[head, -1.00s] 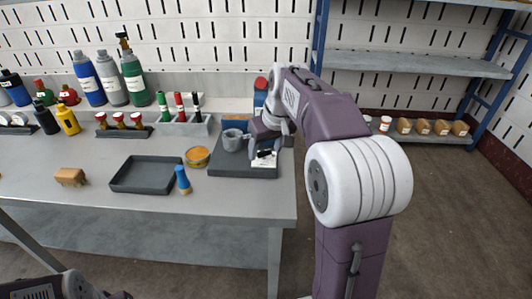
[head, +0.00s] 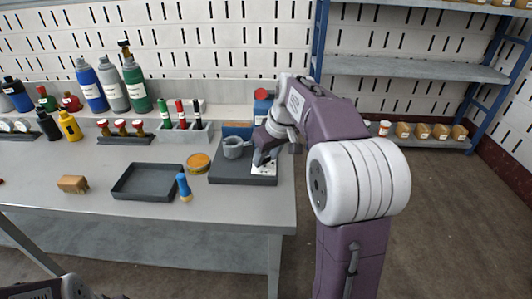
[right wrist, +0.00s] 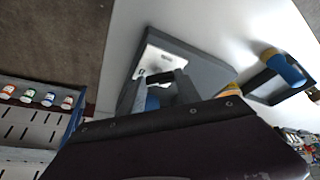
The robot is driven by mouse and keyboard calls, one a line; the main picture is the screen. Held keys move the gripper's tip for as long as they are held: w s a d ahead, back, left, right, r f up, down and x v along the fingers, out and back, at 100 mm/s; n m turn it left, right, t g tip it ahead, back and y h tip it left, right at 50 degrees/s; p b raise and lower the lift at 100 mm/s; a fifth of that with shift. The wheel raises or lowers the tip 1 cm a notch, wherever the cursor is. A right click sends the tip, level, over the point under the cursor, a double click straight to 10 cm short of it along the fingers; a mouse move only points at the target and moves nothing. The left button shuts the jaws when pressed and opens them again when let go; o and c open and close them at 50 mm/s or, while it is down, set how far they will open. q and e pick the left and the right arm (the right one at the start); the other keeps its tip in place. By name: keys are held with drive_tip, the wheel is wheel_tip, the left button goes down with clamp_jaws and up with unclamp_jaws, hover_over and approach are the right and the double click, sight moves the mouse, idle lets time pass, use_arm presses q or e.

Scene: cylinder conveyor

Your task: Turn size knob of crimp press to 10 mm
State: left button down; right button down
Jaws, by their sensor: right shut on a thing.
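The crimp press has a dark grey base (head: 228,174) with a grey round head (head: 234,147) at the right end of the bench. A white plate (head: 268,171) sits at its front right corner and also shows in the right wrist view (right wrist: 163,50). My right gripper (head: 260,160) is down over the plate, shut on the black size knob (right wrist: 160,77). The fingers hide most of the knob, and I cannot read its setting. Only part of my left arm shows at the bottom left; its gripper is out of view.
The bench's right edge is close to the press.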

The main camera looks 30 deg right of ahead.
drive_tip(key=n+p, duration=0.1)
drive_tip(key=n+y+p, duration=0.1)
drive_tip(key=n+p, duration=0.1)
drive_tip(key=n+y+p, duration=0.1)
drive_tip(key=n, duration=0.1)
drive_tip(key=shift+w+d+r+g+p, duration=0.1)
drive_tip(key=shift+d+r+g+p, duration=0.2)
drive_tip(key=shift+g+p, duration=0.1)
drive_tip(key=n+p, duration=0.1)
drive_tip(key=n, duration=0.1)
drive_tip(key=n+g+y+p, duration=0.1)
drive_tip(key=shift+w+d+f+n+p, duration=0.1)
drive_tip(key=shift+w+n+p, duration=0.05)
drive_tip(key=shift+n+p, duration=0.25)
drive_tip(key=shift+f+n+p, duration=0.1)
drive_tip(key=shift+n+p, duration=0.4)
drive_tip(key=shift+n, duration=0.1)
drive_tip(key=c, duration=0.8)
unclamp_jaws()
drive_tip(key=shift+c, duration=0.2)
